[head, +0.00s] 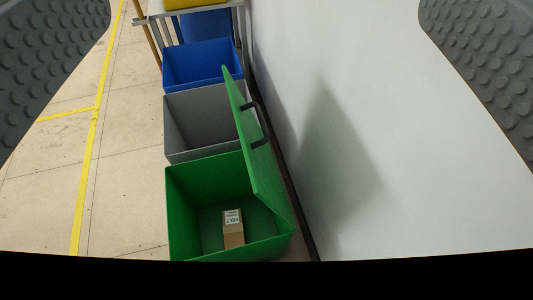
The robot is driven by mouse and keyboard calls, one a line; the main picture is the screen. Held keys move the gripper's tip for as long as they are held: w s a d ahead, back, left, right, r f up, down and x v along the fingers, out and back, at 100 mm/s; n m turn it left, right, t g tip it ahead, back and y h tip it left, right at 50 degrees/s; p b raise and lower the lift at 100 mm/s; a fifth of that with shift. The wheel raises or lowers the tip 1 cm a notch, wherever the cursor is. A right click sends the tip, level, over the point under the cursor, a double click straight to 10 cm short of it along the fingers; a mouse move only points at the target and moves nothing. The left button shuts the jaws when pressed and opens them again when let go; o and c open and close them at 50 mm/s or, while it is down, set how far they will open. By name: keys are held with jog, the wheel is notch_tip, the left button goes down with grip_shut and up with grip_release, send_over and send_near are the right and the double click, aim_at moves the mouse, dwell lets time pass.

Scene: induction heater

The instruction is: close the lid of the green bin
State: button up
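The green bin (184,210) stands on the floor in the lower middle of the head view, open at the top. Its green lid (243,130) is hinged on the right side and stands up steeply, near the white wall. A black handle (262,122) is on the lid's wall-facing side. A small brown box (233,232) with a white label lies inside the bin. My gripper (265,85) shows as two grey textured fingers at the left and right picture edges, wide apart, with nothing between them close by.
A grey open bin (190,122) and a blue bin (190,65) stand in a row behind the green bin. The white wall (400,130) runs close along the right. Behind is a rack (150,18) with a yellow item on top. Clear floor with yellow lines (88,150) lies to the left.

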jog(key=shift+w, duration=0.1)
jog(key=c, duration=0.3)
jog(key=w+f+g, duration=0.1)
jog(key=w, duration=0.1)
jog(key=w+m+g, duration=0.1)
jog(key=w, duration=0.1)
jog(key=w+f+m+g, duration=0.1)
jog(key=w, duration=0.1)
jog(key=shift+w+f, duration=0.1)
jog(key=shift+f, duration=0.25)
jog(key=c, duration=1.5)
jog(key=w+f+m+g, duration=0.2)
jog(key=w, duration=0.1)
jog(key=w+f+m, duration=0.1)
jog(key=w, duration=0.1)
jog(key=shift+w+f+g, duration=0.1)
jog(key=shift+g, duration=0.3)
grip_shut()
jog(key=w+f+m+g, duration=1)
jog(key=w+f+g, duration=0.1)
jog(key=w+f, duration=0.45)
notch_tip(320, 180, down, 10)
jog(key=d, duration=0.1)
jog(key=shift+s+h, duration=0.3)
jog(key=shift+s, duration=0.05)
